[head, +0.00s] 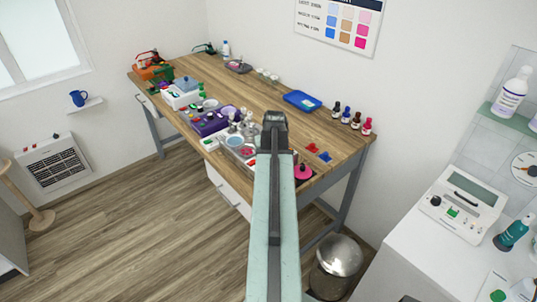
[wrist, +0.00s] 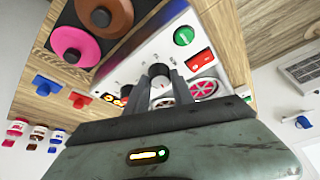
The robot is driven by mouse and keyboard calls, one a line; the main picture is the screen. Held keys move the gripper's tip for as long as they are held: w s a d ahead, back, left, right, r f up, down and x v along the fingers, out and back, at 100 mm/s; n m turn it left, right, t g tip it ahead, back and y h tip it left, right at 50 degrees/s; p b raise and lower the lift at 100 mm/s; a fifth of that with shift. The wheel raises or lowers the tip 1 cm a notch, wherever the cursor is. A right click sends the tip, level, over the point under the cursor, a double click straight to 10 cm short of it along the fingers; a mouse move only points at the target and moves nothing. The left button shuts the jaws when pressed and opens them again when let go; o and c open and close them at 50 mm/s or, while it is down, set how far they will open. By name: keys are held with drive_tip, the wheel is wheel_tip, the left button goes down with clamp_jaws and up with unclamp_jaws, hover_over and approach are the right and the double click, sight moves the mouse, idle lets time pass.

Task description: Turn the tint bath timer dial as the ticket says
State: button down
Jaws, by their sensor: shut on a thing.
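A white panel (wrist: 133,50) with knobs and round pink windows fills the middle of the wrist view; it looks like the tint bath. My gripper (wrist: 160,82) is shut on a dark knob with a pale top (wrist: 158,69), probably the timer dial. Its pointer and scale markings cannot be read. I cannot make out the ticket.
A round green button (wrist: 184,36) and a red switch (wrist: 200,60) sit on the panel near the fingers. Pink (wrist: 75,46) and brown round pieces stand beside it. Small bottles (head: 356,121) and a blue tray (head: 302,100) are at the back of the bench (head: 262,92).

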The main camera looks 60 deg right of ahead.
idle(0.3)
drive_tip(key=c, duration=1.1)
unclamp_jaws()
drive_tip(key=p+v, duration=0.7)
drive_tip(key=shift+r, duration=0.3)
drive_tip(key=shift+s+a, duration=0.1)
drive_tip(key=shift+s, duration=0.05)
